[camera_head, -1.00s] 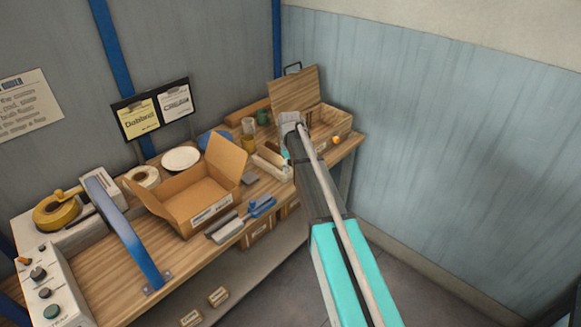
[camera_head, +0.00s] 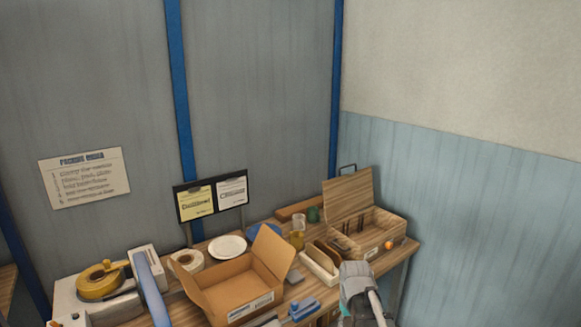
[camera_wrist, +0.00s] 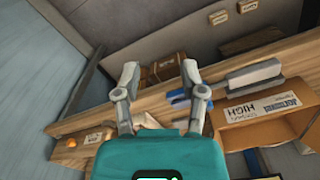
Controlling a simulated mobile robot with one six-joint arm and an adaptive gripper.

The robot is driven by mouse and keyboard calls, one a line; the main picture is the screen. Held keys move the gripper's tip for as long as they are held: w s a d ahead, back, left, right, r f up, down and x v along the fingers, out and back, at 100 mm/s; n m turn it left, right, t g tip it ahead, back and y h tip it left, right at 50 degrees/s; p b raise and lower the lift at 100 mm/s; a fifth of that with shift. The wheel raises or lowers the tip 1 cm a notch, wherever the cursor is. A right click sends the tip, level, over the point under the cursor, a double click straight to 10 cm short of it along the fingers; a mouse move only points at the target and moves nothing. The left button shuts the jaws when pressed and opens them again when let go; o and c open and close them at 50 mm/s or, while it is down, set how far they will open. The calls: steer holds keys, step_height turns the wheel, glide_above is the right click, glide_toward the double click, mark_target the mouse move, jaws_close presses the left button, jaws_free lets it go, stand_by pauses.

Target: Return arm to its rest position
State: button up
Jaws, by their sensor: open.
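My gripper (camera_wrist: 160,88) shows in the wrist view with its two fingers spread wide apart and nothing between them. It hangs out in front of the bench edge, and beyond the fingers are the bench front and the shelf below. In the head view, part of my arm (camera_head: 357,283) shows at the lower right in front of the bench; the fingertips are not clear there.
The wooden bench (camera_head: 391,268) holds an open cardboard box (camera_head: 240,287), a white plate (camera_head: 227,246), a divided wooden box with a raised lid (camera_head: 349,199), blue-handled tools (camera_head: 304,308) and a tape dispenser (camera_head: 100,281). A blue wall (camera_head: 470,220) stands at right.

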steer(key=s+f+m+b, duration=0.1)
steer(key=s+m, duration=0.1)
steer(key=s, duration=0.7)
steer(key=shift+s+f, duration=0.25)
steer(key=shift+f, duration=0.05)
steer(key=shift+d, duration=0.1)
stand_by(0.4)
